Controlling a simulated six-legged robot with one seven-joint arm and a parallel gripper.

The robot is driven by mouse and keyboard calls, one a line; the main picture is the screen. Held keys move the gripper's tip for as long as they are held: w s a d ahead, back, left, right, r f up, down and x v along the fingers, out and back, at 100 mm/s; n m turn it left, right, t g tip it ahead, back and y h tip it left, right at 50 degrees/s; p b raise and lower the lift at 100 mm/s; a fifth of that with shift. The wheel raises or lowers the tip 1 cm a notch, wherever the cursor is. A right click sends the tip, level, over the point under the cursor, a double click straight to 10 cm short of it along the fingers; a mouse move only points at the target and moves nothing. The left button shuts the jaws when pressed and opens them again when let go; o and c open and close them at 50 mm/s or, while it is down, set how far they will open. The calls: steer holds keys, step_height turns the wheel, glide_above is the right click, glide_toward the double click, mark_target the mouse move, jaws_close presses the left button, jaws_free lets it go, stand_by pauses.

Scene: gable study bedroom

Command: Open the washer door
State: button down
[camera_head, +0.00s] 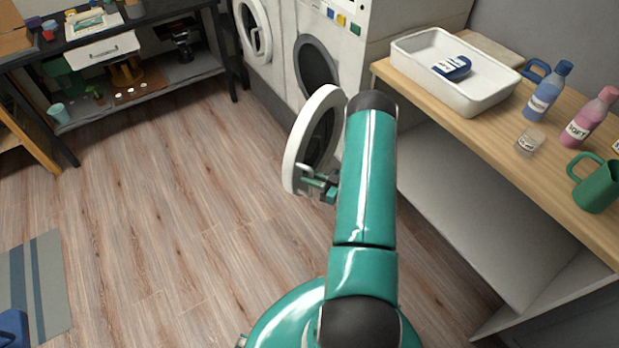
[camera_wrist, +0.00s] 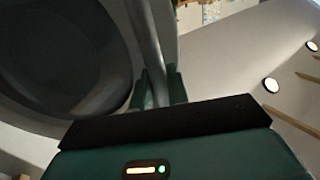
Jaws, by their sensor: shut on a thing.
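The washer (camera_head: 352,50) is a white front-loader at the top middle of the head view. Its round white-rimmed door (camera_head: 296,150) is swung out from the dark round opening (camera_head: 316,66). My gripper (camera_head: 313,183) is at the lower edge of the door, partly hidden behind my teal arm. In the wrist view my two green fingers (camera_wrist: 160,88) are shut on a pale upright bar, which looks like the door's rim or handle. The dark door glass (camera_wrist: 65,60) fills the left of that view. The exact grip point is hard to see.
A second white machine with a round door (camera_head: 253,28) stands left of the washer. At right a wooden counter (camera_head: 480,125) holds a white basin (camera_head: 425,47), bottles and a green mug (camera_head: 597,186). A dark shelf table (camera_head: 130,30) stands upper left.

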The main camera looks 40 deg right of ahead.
steer(key=shift+d, duration=0.2)
steer(key=c, duration=1.4)
jaws_free()
steer(key=shift+c, duration=0.2)
steer(key=shift+a, duration=0.1)
steer(key=v, duration=1.4)
